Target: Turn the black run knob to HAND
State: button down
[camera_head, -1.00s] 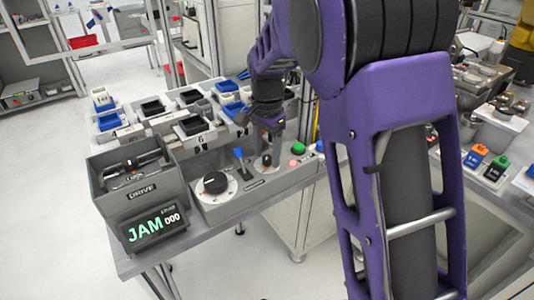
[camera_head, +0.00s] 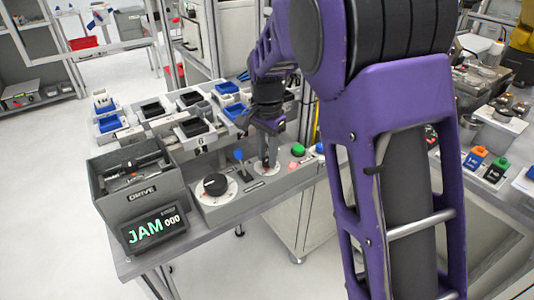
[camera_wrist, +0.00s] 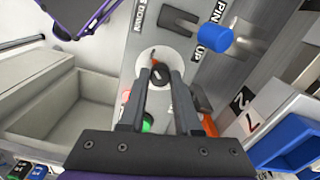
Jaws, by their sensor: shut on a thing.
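A small black knob (camera_wrist: 160,77) sits on a round white dial (camera_wrist: 153,60) in the wrist view, with an orange mark beside it. My gripper (camera_wrist: 162,85) is down over this knob, with one finger on each side, shut on it. In the head view my gripper (camera_head: 267,158) stands at the white dial (camera_head: 264,168) on the grey control panel and hides most of the knob. The dial's lettering cannot be read. A larger black knob (camera_head: 215,184) sits on another white dial to the left.
A blue-tipped lever (camera_head: 239,156) stands just left of my gripper. Green (camera_head: 298,150) and pink (camera_head: 294,166) buttons lie to its right. The DRIVE box (camera_head: 140,195) and a display reading JAM 000 (camera_head: 157,229) are at the left. Blue and black trays stand behind.

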jog(key=n+p, duration=0.1)
jog(key=n, duration=0.3)
jog(key=shift+r+p, duration=0.1)
jog(key=shift+p, duration=0.25)
jog(key=n+p, duration=0.1)
jog(key=n, duration=0.3)
jog(key=shift+n, duration=0.3)
jog(key=n+p, duration=0.1)
jog(key=n, duration=0.3)
jog(key=shift+n+p, duration=0.3)
jog(key=shift+p, duration=0.05)
jog(key=n+p, duration=0.1)
jog(key=n, duration=0.3)
jog(key=shift+n, duration=0.3)
jog(key=c, duration=0.6)
grip_release()
